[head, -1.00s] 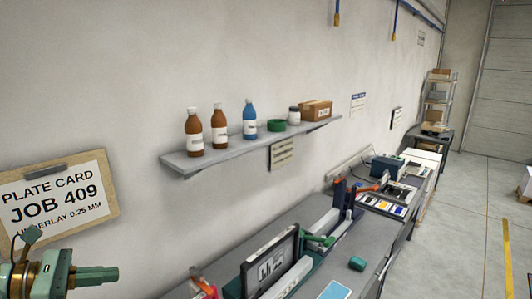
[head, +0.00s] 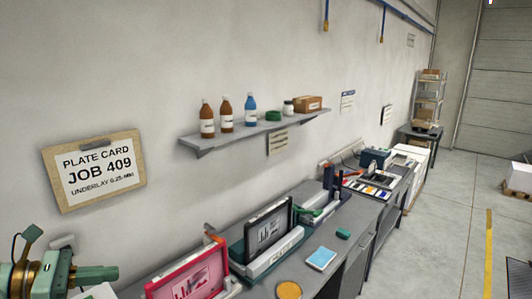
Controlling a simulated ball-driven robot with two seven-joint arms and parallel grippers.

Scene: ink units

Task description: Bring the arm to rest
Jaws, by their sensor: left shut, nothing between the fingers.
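My left arm comes in at the lower left corner of the head view, with green parts and a brass-coloured ring. My left gripper (head: 92,275) is at the end of it, shut and empty, low in front of the wall. Its fingertips are hard to make out. It appears apart from the bench (head: 325,240) and from the things on it. My right gripper is not in view.
A pink-framed plate (head: 192,281), a dark-framed plate (head: 268,232), a blue pad (head: 321,258) and an orange round lid (head: 289,290) are on the bench. A wall shelf (head: 255,130) holds bottles.

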